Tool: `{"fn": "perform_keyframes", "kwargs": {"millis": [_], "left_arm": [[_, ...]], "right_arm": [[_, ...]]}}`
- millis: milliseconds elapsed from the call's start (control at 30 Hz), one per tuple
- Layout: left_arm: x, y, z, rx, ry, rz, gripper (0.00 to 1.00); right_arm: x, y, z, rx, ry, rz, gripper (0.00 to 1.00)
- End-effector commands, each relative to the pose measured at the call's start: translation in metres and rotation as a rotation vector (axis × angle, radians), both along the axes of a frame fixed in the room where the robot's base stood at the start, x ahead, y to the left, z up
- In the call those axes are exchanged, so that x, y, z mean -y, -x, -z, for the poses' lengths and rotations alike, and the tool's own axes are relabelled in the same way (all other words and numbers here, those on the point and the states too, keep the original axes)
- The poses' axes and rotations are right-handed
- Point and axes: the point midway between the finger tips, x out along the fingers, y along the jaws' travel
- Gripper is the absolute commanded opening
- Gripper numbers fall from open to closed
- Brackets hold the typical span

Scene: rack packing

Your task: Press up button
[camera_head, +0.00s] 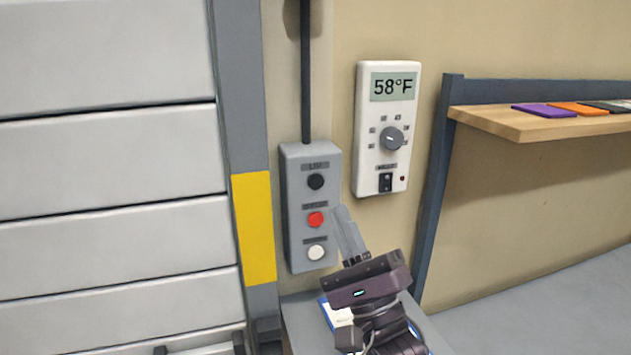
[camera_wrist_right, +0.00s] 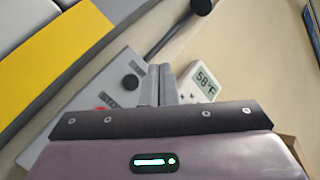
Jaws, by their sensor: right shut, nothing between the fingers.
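A grey control box (camera_head: 296,230) is fixed to the wall beside the roller door. It carries a black button (camera_head: 316,181) at the top, a red button (camera_head: 315,219) in the middle and a white button (camera_head: 316,252) at the bottom. The small labels above them are too blurred to read surely. My right gripper (camera_head: 341,210) is shut and empty, its fingertips just right of the red button in the head view. In the right wrist view the shut fingers (camera_wrist_right: 168,72) lie just right of the black button (camera_wrist_right: 131,82). Contact cannot be told. My left gripper is not in view.
A white thermostat (camera_head: 368,105) reading 58°F hangs right of the control box. A wooden shelf (camera_head: 520,127) juts out farther right. The ribbed door (camera_head: 110,160) and a grey post with a yellow band (camera_head: 254,225) stand at left.

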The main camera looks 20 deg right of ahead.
Motion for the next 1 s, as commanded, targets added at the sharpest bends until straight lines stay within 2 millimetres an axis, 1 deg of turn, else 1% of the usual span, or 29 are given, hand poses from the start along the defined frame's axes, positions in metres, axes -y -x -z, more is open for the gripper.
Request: {"fn": "perform_keyframes", "kwargs": {"millis": [100,233,333,500,700,1000], "left_arm": [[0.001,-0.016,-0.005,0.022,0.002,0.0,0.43],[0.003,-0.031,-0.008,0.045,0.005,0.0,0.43],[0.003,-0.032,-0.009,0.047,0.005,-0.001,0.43],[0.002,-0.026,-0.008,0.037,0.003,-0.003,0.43],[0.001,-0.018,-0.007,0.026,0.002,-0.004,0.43],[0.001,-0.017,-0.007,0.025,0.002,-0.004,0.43]], "right_arm": [[-0.001,-0.016,-0.002,0.001,0.0,0.0,0.0],[-0.001,-0.036,-0.001,0.002,0.001,0.0,0.0],[-0.002,-0.049,-0.002,0.002,0.001,0.0,0.0],[-0.002,-0.067,-0.001,0.0,0.0,0.002,0.0],[-0.002,-0.076,0.0,-0.001,0.0,0.001,0.0],[-0.002,-0.077,0.0,-0.001,0.0,0.001,0.0]]}}
